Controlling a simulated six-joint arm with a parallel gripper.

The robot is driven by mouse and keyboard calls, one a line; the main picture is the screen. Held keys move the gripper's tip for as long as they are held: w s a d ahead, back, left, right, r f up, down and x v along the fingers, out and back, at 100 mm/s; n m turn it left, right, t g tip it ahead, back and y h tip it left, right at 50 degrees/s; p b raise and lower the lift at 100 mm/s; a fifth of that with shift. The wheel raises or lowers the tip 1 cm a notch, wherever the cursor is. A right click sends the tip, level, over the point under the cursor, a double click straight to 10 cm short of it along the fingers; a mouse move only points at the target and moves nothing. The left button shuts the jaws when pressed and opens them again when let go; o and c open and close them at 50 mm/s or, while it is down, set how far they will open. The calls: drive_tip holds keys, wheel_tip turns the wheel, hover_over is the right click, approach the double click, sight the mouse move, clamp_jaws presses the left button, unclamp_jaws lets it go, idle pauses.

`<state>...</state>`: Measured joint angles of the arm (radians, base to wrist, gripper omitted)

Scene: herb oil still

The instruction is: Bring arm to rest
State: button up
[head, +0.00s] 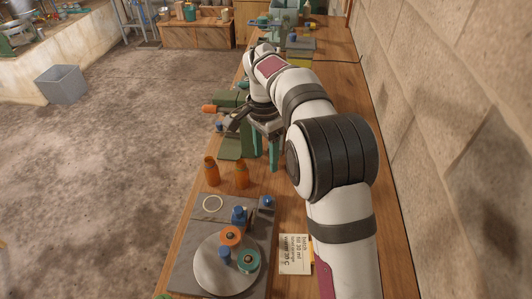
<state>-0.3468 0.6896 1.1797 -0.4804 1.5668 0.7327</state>
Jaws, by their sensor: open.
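My arm reaches from the lower right up the bench, bends over at the far end and comes down at the wrist. My gripper (238,119) is small and dark in the head view, beside a grey-topped stand with teal legs (273,156). Its jaws look open with nothing between them, though the fingertips are hard to make out. It is near a green device (231,147) with an orange handle (209,109). I cannot tell whether it touches the device or the stand.
The wooden bench (300,212) runs along a block wall. Two orange bottles (211,171) stand left of the stand. Nearer is a grey mat (187,256) with a round plate (213,283) holding blue, orange and teal items. A written card (295,254) lies beside it.

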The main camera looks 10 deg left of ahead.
drive_tip(key=s+d+r+n+y, duration=0.1)
drive_tip(key=s+d+r, duration=0.35)
drive_tip(key=s, duration=0.45)
drive_tip(key=s+d+r+n, duration=0.1)
drive_tip(key=s+d+r, duration=0.2)
drive_tip(key=s+d, duration=0.45)
drive_tip(key=s+f+n, duration=0.1)
drive_tip(key=s+f, duration=0.1)
drive_tip(key=s, duration=0.6)
drive_tip(key=s+f+n+y, duration=0.1)
drive_tip(key=s+f, duration=0.2)
drive_tip(key=s, duration=0.5)
drive_tip(key=shift+d, duration=0.3)
